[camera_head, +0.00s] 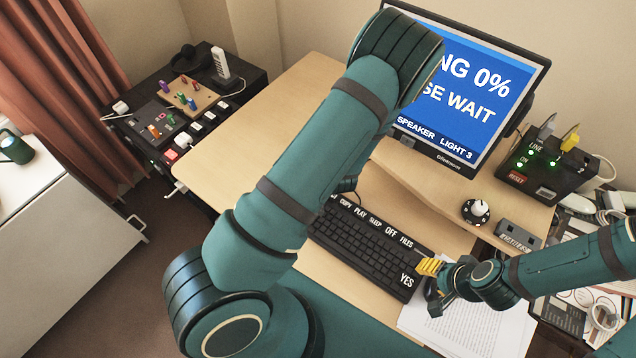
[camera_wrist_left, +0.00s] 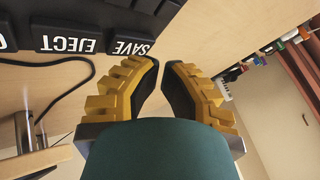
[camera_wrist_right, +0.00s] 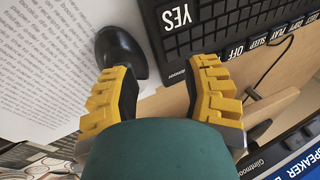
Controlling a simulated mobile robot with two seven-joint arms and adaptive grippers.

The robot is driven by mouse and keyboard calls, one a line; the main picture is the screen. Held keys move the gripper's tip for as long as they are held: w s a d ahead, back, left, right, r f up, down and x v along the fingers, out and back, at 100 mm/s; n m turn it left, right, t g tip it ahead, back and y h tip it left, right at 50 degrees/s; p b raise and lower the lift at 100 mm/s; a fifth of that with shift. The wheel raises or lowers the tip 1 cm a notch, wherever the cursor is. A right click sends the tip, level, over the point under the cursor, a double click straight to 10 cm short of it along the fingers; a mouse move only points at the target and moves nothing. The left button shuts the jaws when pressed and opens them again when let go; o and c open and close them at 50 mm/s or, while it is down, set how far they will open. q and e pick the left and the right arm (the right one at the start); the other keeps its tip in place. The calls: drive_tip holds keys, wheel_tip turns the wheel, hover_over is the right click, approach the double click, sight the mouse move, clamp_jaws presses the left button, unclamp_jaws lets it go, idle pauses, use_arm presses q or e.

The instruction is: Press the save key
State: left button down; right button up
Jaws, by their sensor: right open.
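The save key (camera_wrist_left: 132,47) is a dark key with white letters at the keyboard's end, beside the EJECT key (camera_wrist_left: 75,43), in the left wrist view. My left gripper (camera_wrist_left: 163,64) has its yellow-backed fingertips close to the save key's edge, a narrow gap between them; I cannot tell whether they touch the key. In the head view my left arm hides that end of the black keyboard (camera_head: 365,241) and most of the left gripper. My right gripper (camera_wrist_right: 160,72) is open and empty by the YES key (camera_wrist_right: 176,17) and the mouse (camera_wrist_right: 122,50).
The monitor (camera_head: 470,95) shows "NG 0%" and "SE WAIT", partly covered by my arm. A black box with green lights (camera_head: 540,165) and a dial (camera_head: 476,211) stand to the right. Printed paper (camera_head: 480,330) lies at the front. The desk's left part (camera_head: 235,165) is clear.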

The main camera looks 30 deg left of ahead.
use_arm(q)
drive_tip(key=shift+r, duration=0.25)
use_arm(e)
drive_tip(key=shift+r, duration=0.3)
use_arm(q)
wheel_tip(320, 180, up, 5)
drive_tip(key=p, duration=0.5)
drive_tip(key=shift+r, duration=0.1)
use_arm(e)
wheel_tip(320, 180, up, 5)
drive_tip(key=shift+f, duration=0.2)
